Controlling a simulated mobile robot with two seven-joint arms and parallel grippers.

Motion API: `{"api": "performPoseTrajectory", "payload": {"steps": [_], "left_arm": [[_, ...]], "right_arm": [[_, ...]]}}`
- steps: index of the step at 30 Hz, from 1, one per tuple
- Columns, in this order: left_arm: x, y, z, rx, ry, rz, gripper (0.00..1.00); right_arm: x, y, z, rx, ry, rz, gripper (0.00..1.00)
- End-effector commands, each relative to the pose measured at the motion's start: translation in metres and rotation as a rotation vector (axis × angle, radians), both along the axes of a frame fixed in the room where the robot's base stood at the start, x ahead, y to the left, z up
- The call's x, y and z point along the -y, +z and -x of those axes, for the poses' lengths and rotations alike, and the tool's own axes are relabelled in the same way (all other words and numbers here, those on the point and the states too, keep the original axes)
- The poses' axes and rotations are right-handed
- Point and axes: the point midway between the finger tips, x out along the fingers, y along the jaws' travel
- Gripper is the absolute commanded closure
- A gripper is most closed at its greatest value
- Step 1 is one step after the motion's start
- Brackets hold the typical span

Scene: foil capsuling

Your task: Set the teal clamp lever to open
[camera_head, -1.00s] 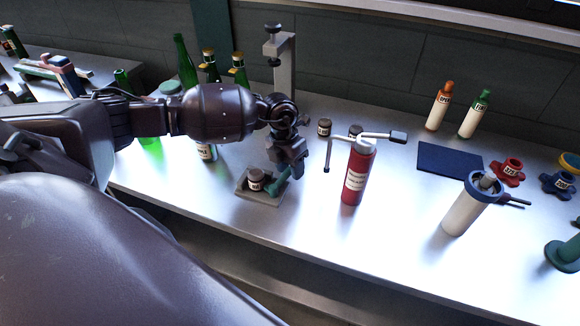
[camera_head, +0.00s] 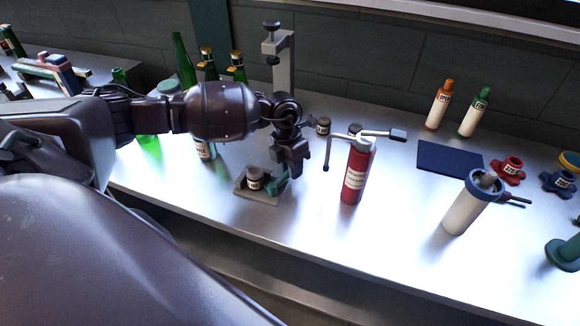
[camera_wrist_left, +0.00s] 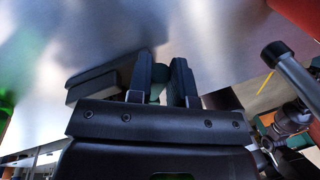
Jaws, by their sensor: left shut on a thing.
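In the left wrist view a bit of the teal lever (camera_wrist_left: 159,86) shows between the two dark fingers (camera_wrist_left: 160,76). The grey base (camera_wrist_left: 95,82) shows left of them. My right gripper is in neither view.
A red bottle (camera_head: 355,178) under a T-handled tool (camera_head: 365,136) stands close right of my left gripper. A grey post clamp (camera_head: 284,62) and green bottles (camera_head: 184,62) stand behind. A white cylinder with a blue collar (camera_head: 464,210) is farther right.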

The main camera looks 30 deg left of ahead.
Motion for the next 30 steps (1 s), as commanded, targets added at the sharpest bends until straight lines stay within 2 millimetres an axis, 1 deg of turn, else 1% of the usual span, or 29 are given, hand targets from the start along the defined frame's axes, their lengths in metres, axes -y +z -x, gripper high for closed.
{"api": "performPoseTrajectory", "payload": {"steps": [9, 15, 22, 30], "left_arm": [[0.017, -0.001, 0.005, 0.001, -0.264, -0.002, 1.0], [0.026, 0.0, 0.01, 0.001, -0.416, -0.001, 1.0], [0.032, 0.0, 0.016, 0.0, -0.544, -0.001, 1.0], [0.036, 0.001, 0.019, 0.002, -0.612, -0.001, 1.0]], "right_arm": [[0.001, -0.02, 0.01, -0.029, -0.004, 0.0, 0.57], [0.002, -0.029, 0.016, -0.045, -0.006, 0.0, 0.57], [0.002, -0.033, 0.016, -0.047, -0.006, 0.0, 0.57], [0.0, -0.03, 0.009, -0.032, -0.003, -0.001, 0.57]]}}
